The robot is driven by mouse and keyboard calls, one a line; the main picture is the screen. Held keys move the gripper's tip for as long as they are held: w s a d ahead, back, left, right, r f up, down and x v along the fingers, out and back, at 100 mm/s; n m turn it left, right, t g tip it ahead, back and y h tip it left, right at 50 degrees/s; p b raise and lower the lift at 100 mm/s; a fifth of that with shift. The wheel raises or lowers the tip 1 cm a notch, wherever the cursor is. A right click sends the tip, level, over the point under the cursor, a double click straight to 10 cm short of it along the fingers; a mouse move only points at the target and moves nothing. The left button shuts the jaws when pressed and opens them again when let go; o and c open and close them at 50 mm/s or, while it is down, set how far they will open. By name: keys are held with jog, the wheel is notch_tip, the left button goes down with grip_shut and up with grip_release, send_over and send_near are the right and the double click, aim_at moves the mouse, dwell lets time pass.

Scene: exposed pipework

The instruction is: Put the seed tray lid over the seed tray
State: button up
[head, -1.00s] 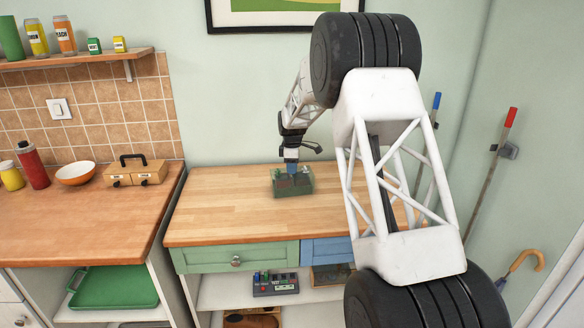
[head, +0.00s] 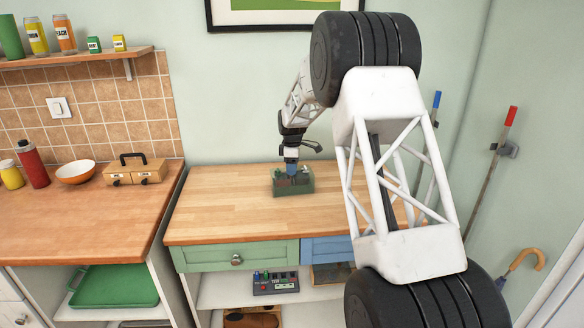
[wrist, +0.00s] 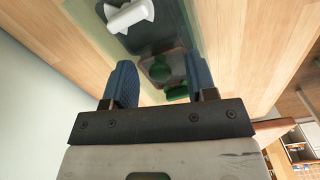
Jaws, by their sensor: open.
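A see-through green box shape (head: 306,188), which looks like the seed tray lid, stands on the wooden worktop. Dark and green contents, probably the seed tray and plants, show through or inside it; I cannot tell the two apart or whether the lid sits flush. My gripper (head: 291,174) points down at the top of it. In the wrist view its blue fingers (wrist: 162,85) are apart. Round green plant shapes (wrist: 160,70) show between and beyond them. A dark panel with a white knob-like part (wrist: 128,16) lies farther up that view, within the green see-through sheet.
The wooden worktop (head: 220,205) is clear left of and in front of the box. A shelf below holds a grey panel device (head: 276,283). The left counter carries a tan box with a handle (head: 135,172), a bowl (head: 75,172) and a red bottle (head: 32,165).

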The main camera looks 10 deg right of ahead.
jog(key=shift+r, duration=3.8)
jog(key=shift+s+d+r, duration=0.1)
jog(key=shift+s+r, duration=0.2)
jog(key=shift+s, duration=0.05)
jog(key=s+d+r+m, duration=0.25)
jog(key=s+r, duration=0.25)
jog(key=s, duration=0.6)
jog(key=s+d+r+m+t, duration=0.1)
jog(key=s+r+m, duration=0.3)
jog(key=s, duration=0.6)
jog(key=s+d+r+m, duration=0.2)
jog(key=s+r, duration=0.4)
jog(key=s, duration=0.5)
jog(key=s+f+m, duration=0.2)
jog(key=s, duration=0.9)
jog(key=s+d+f+m+t, duration=0.1)
jog(key=s+f+m, duration=0.1)
jog(key=s, duration=1)
jog(key=s+d+f+m, duration=0.1)
jog(key=s+f+m, duration=0.1)
jog(key=s, duration=0.9)
jog(key=shift+s+f+m+t, duration=0.25)
jog(key=shift+s+m+t, duration=0.05)
jog(key=shift+m, duration=0.55)
